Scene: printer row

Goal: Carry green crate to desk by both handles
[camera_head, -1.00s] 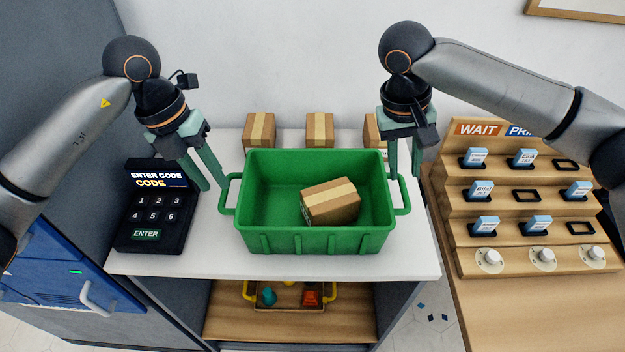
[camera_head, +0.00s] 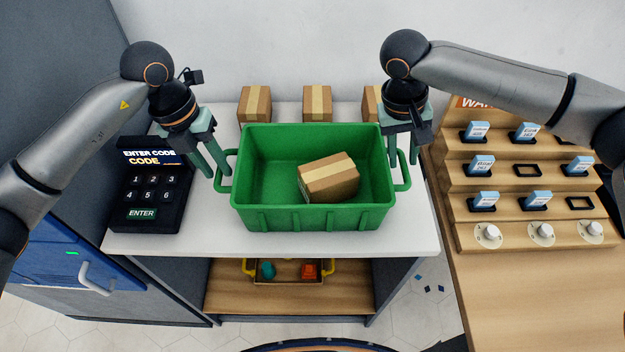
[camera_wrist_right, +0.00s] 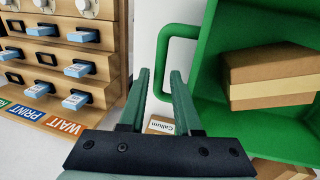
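The green crate (camera_head: 315,218) stands upright on a white countertop (camera_head: 270,245), with a brown box (camera_head: 328,177) inside. Its left handle (camera_head: 226,172) and right handle (camera_head: 404,172) stick out at the sides. My left gripper (camera_head: 216,171) is open, fingers pointing down, close beside the left handle. My right gripper (camera_head: 402,163) is open at the right handle. In the right wrist view, the fingers of my right gripper (camera_wrist_right: 160,74) are apart with nothing held, and the green handle (camera_wrist_right: 163,60) lies just beyond them. I cannot tell whether either gripper touches a handle.
Several cartons, one of them here (camera_head: 318,103), stand behind the crate. A black keypad (camera_head: 150,195) is left of it. A wooden desk (camera_head: 540,300) at right carries a stepped rack (camera_head: 520,205) with blue cards and knobs. A small bin (camera_head: 290,270) sits on the lower shelf.

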